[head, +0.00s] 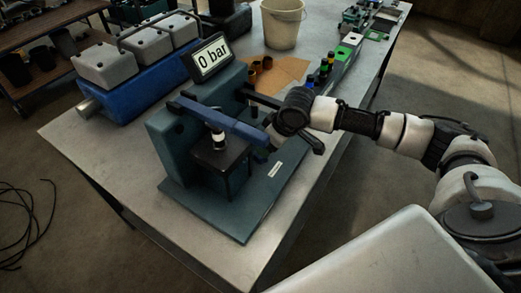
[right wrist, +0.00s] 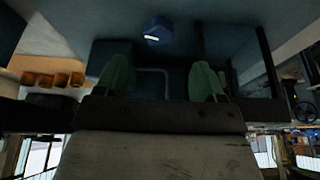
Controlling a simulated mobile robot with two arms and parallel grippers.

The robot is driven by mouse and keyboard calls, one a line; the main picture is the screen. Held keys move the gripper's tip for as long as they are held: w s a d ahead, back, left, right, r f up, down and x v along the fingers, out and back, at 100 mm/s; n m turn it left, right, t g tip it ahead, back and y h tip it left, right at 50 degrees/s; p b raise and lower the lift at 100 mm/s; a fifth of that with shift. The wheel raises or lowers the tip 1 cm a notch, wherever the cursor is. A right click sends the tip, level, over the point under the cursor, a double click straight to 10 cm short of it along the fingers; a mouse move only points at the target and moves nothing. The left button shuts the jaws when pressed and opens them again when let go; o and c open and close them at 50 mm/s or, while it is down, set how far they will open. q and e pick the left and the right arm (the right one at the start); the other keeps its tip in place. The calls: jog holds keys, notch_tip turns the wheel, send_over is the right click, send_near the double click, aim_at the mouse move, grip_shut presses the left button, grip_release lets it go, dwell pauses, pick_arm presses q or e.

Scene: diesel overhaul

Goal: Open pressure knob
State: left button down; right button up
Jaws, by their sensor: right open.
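The teal test stand (head: 172,150) stands on the metal table, with a blue lever arm across its top and a display (head: 211,57) reading "0 bar". My right gripper (right wrist: 161,78) reaches the stand's right side in the head view; its fingertips are hard to make out there. In the right wrist view its two green fingers are apart with nothing between them. A small blue faceted knob (right wrist: 157,30) with a pale mark lies beyond the fingers, roughly centred and apart from them. I cannot tell for sure that it is the pressure knob. My left gripper is not in view.
A blue box with grey blocks (head: 125,92) stands left of the stand. Behind are brown cups on cardboard (head: 283,72), a cream bucket (head: 283,22) and several coloured bottles (head: 324,68). The table's front left corner (head: 85,140) is clear. Black cables lie on the floor.

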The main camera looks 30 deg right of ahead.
aim_at(261, 158)
jog(key=x, duration=0.7)
jog(key=shift+w+r+p, duration=0.1)
jog(key=shift+w+p, duration=0.05)
jog(key=shift+p, duration=0.25)
jog(key=shift+w+a+f, duration=0.15)
jog(key=shift+w+f, duration=0.05)
jog(key=shift+f, duration=0.5)
jog(key=c, duration=0.9)
jog(key=shift+n+p, duration=0.35)
jog(key=shift+n, duration=0.15)
jog(key=shift+n+g+y, duration=0.4)
jog(key=shift+n+y, duration=0.1)
jog(key=shift+n, duration=0.5)
